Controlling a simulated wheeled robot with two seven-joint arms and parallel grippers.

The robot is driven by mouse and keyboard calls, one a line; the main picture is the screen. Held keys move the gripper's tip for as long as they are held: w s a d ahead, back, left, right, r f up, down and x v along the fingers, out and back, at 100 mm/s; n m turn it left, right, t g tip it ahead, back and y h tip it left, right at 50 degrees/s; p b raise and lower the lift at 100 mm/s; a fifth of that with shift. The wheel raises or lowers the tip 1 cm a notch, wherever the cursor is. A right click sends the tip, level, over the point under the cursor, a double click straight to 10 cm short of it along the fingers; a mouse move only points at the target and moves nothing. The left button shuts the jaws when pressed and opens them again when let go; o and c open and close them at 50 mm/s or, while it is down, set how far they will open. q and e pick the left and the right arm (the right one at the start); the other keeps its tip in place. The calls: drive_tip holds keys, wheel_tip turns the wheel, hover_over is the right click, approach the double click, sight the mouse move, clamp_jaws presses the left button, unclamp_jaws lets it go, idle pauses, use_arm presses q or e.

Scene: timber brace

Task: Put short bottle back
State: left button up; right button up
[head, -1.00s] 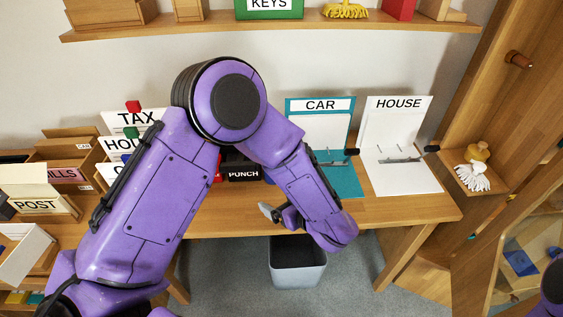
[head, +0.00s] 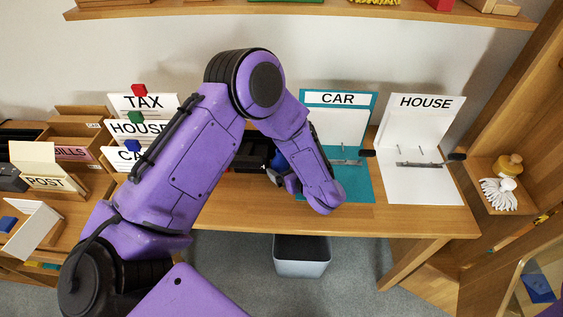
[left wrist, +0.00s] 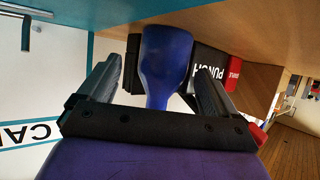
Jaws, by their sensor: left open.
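A blue bottle-shaped thing (left wrist: 165,60), wide at one end with a narrower neck, stands between the two fingers of my left gripper (left wrist: 160,72) in the left wrist view. The fingers are open, with a gap visible on both sides. In the head view my left gripper (head: 281,179) is low over the desk, left of the CAR folder, and the blue thing (head: 279,160) shows only partly beside it. My forearm hides much of that spot. My right gripper is out of view.
The black PUNCH box (left wrist: 208,62) and a red box (left wrist: 233,72) are close behind the blue thing. The teal CAR folder (head: 355,182) and white HOUSE folder (head: 425,185) lie open to the right. A grey bin (head: 302,262) stands below the desk edge.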

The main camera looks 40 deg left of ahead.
use_arm(q)
drive_tip(key=shift+w+a+f, duration=0.1)
drive_tip(key=shift+a+f, duration=0.05)
drive_tip(key=shift+a, duration=0.45)
drive_tip(key=shift+d, duration=0.1)
drive_tip(key=c, duration=1.4)
